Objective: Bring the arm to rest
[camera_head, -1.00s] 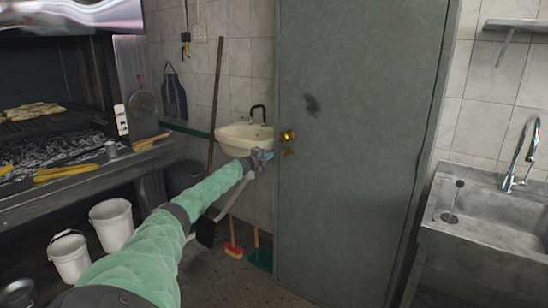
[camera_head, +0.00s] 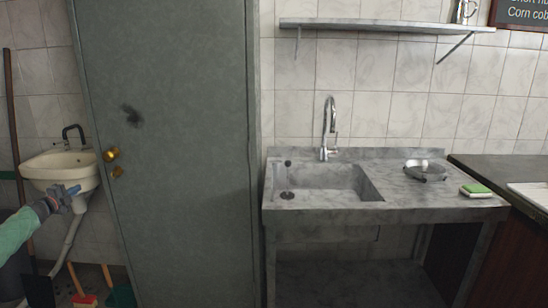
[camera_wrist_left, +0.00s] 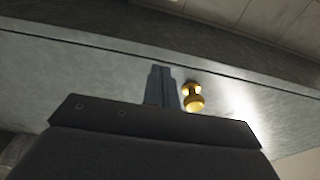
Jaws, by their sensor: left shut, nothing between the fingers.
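My left arm comes in at the lower left of the head view in its green sleeve. Its gripper (camera_head: 72,190) is in front of the white washbasin (camera_head: 60,165), left of the grey door (camera_head: 190,180). In the left wrist view the gripper (camera_wrist_left: 161,72) points toward the grey door surface (camera_wrist_left: 80,70), its fingers shut together with nothing between them. The brass door knob (camera_wrist_left: 194,100) is just right of the fingers there; the knob (camera_head: 111,155) also shows in the head view, up and right of the gripper. My right gripper is out of view.
A stone sink counter (camera_head: 420,205) with a tap (camera_head: 329,130) stands right of the door. A metal dish (camera_head: 425,172) and a green sponge (camera_head: 475,188) lie on it. A wall shelf (camera_head: 390,27) is above. Brushes (camera_head: 82,298) stand on the floor at lower left.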

